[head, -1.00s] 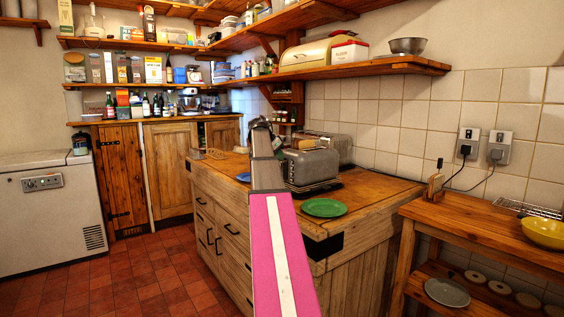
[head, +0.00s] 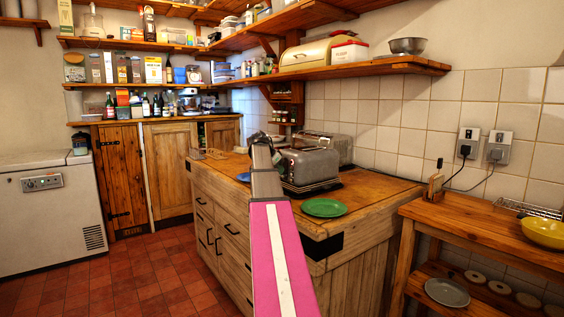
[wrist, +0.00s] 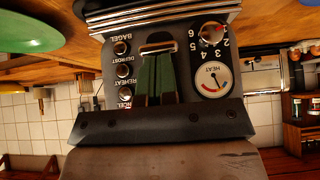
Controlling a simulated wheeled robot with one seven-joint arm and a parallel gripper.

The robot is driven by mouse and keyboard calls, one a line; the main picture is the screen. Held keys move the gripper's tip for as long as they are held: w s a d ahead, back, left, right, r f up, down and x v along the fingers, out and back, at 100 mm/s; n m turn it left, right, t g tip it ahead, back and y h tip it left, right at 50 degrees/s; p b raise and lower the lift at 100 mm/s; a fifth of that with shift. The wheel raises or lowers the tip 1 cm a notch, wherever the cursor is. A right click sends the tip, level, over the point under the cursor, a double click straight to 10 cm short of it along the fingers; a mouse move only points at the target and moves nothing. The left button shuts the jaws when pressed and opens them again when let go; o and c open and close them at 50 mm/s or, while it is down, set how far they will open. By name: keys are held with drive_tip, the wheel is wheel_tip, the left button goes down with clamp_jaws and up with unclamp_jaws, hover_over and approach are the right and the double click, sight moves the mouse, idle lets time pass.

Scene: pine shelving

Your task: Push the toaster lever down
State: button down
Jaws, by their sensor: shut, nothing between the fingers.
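The toaster (head: 313,163) is a grey metal box on the wooden counter in the head view. Its control panel fills the upper middle of the wrist view (wrist: 192,62), upside down, with buttons on one side and a dial and heat gauge on the other. The silver lever (wrist: 158,47) is between them. My gripper (wrist: 157,57) has its two fingers together, with the tips at the lever. They partly cover it, and I cannot tell whether they touch it.
A green plate (head: 324,207) lies on the counter (head: 374,194) in front of the toaster. A blue plate (head: 244,177) lies partly behind my arm. A second toaster (head: 340,146) stands behind the first. A side table (head: 480,227) is at right.

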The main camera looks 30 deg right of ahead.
drive_tip(key=a, duration=0.1)
drive_tip(key=a+r, duration=0.1)
drive_tip(key=a, duration=0.1)
drive_tip(key=shift+s, duration=0.15)
drive_tip(key=shift+r, duration=0.15)
drive_tip(key=v, duration=1)
drive_tip(key=shift+a+r, duration=0.2)
drive_tip(key=shift+a, duration=0.05)
drive_tip(key=shift+f, duration=0.1)
idle(0.8)
